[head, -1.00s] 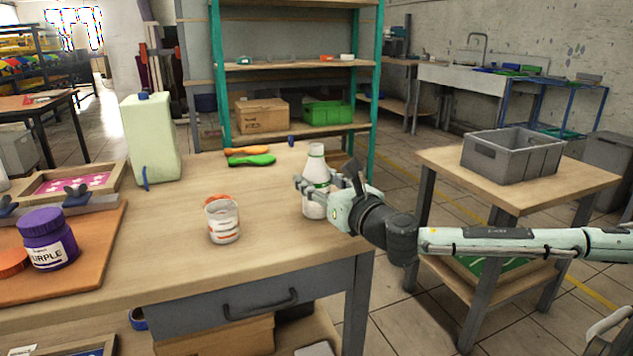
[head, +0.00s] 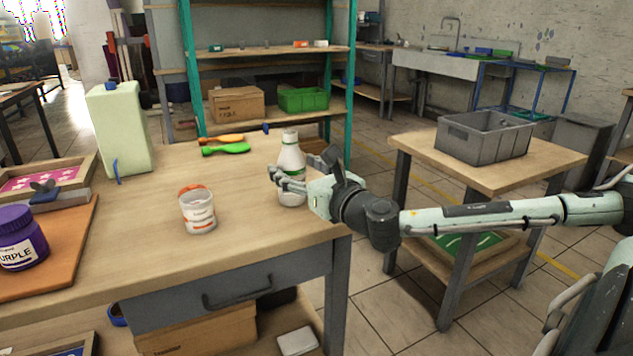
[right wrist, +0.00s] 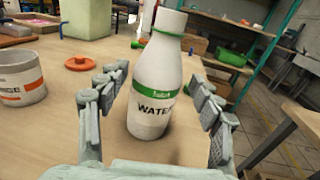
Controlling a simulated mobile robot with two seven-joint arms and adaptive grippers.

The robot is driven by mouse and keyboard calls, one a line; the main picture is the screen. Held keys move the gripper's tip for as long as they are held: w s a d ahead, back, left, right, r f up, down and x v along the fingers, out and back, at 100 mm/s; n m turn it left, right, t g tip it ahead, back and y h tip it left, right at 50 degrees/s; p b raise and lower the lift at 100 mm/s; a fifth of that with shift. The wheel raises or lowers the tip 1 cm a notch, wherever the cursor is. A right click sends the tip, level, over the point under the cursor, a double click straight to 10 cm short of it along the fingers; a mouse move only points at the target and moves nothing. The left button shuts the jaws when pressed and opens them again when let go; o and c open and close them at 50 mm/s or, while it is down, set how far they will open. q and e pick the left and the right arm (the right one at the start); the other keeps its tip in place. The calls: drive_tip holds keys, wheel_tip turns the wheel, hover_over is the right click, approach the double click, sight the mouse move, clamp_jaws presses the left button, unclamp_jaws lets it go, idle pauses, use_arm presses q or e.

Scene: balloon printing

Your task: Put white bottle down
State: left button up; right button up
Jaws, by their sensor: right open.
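The white bottle (head: 291,160) with a green band stands upright on the wooden workbench (head: 235,245), near its right edge. It also shows in the right wrist view (right wrist: 155,80), where its label reads WATER. My right gripper (head: 292,181) is open, with one finger on each side of the bottle's lower body. In the right wrist view a gap shows between the bottle and each finger (right wrist: 158,105). In the head view the fingers hide part of the bottle's lower half. My left gripper is not in view.
A white cup with orange print (head: 198,213) stands left of the bottle. Green (head: 226,149) and orange (head: 221,139) tools lie behind it. A purple jar (head: 20,240) and a pale jug (head: 120,132) are at left. A grey crate (head: 484,136) sits on a side table at right.

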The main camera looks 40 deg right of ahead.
drive_tip(key=shift+s+a, duration=0.25)
drive_tip(key=shift+s, duration=0.95)
drive_tip(key=s, duration=0.2)
drive_tip(key=s+p, duration=0.1)
drive_tip(key=s, duration=0.2)
drive_tip(key=s+p, duration=0.1)
drive_tip(key=s, duration=0.1)
drive_tip(key=shift+s+a, duration=0.25)
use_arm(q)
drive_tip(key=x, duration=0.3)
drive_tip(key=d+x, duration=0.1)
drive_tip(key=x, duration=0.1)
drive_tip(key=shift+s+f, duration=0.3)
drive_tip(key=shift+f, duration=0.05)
use_arm(e)
drive_tip(key=shift+s, duration=0.45)
